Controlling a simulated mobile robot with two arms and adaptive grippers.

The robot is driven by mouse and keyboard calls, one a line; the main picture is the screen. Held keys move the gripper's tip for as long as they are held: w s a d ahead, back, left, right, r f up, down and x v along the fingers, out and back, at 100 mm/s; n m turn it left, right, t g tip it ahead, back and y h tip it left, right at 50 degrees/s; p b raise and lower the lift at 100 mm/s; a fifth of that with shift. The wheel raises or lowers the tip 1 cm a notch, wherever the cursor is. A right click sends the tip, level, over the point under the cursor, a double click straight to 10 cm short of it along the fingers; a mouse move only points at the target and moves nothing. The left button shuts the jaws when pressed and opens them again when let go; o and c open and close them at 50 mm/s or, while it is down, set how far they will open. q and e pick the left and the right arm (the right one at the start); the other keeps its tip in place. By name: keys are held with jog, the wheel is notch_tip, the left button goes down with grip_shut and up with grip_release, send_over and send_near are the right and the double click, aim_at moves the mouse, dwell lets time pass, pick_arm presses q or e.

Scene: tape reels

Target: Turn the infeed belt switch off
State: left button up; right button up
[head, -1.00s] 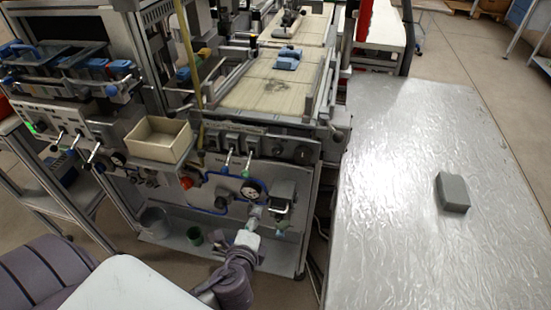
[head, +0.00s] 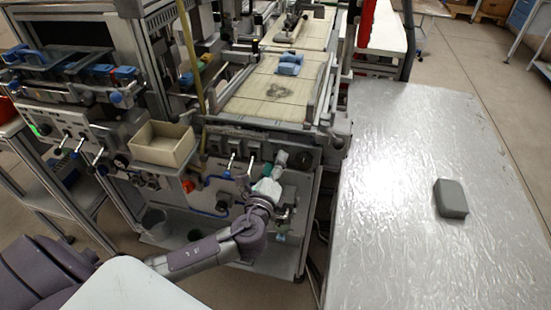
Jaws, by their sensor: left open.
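The front panel (head: 215,145) below the belt has two lever switches with pale handles, a left lever (head: 230,163) and a right lever (head: 250,166). The labels are too small to read, so I cannot tell which one is the infeed belt switch. My left gripper (head: 281,158) is open at the panel, just right of the right lever, and appears apart from it. Its white body and my purple-grey arm hide the gauge and part of the lower panel. My right gripper is not in view.
A cream bin (head: 163,144) sticks out left of the levers. A second panel (head: 70,125) with several levers stands further left. A blue part (head: 290,62) lies on the belt (head: 268,90). A metal table (head: 400,200) with a grey block (head: 451,198) stands at right.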

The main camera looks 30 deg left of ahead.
pick_arm(q)
jog(key=shift+x, duration=0.8)
jog(key=shift+s, duration=0.1)
grip_shut()
jog(key=shift+f, duration=0.1)
